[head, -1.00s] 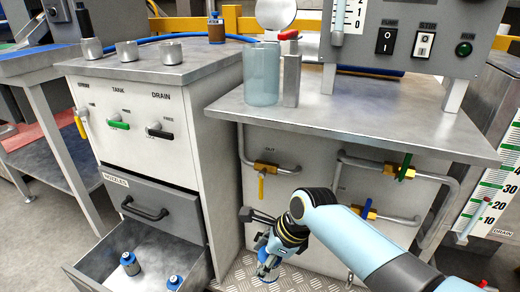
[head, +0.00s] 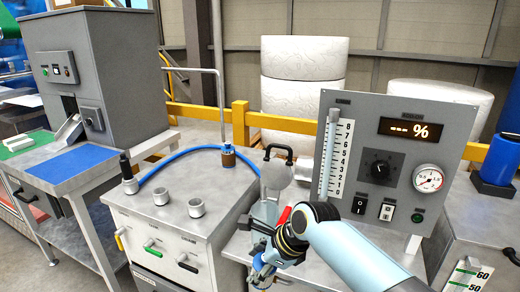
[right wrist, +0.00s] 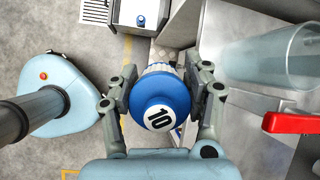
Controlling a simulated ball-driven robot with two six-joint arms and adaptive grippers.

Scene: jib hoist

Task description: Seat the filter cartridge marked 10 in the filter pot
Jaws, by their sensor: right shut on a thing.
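The cartridge marked 10, with a blue cap and a white label, is held between the fingers of my right gripper (right wrist: 163,100). The number faces the right wrist camera on the cartridge's cap (right wrist: 160,104). In the head view, my right gripper (head: 262,264) is in front of the bench, near the filter pot. The clear, open-topped filter pot (right wrist: 270,55) stands to the right of the cartridge and apart from it in the right wrist view. In the head view the pot (head: 264,212) is partly hidden behind the gripper. My left gripper is not in view.
A red-handled lever (right wrist: 290,123) stands beside the pot. A round lid with a black handle (head: 278,173) is above and behind it. The gauge panel (head: 400,150) stands to the right. Metal cups (head: 160,196) and a blue hose (head: 180,155) are on the left cabinet.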

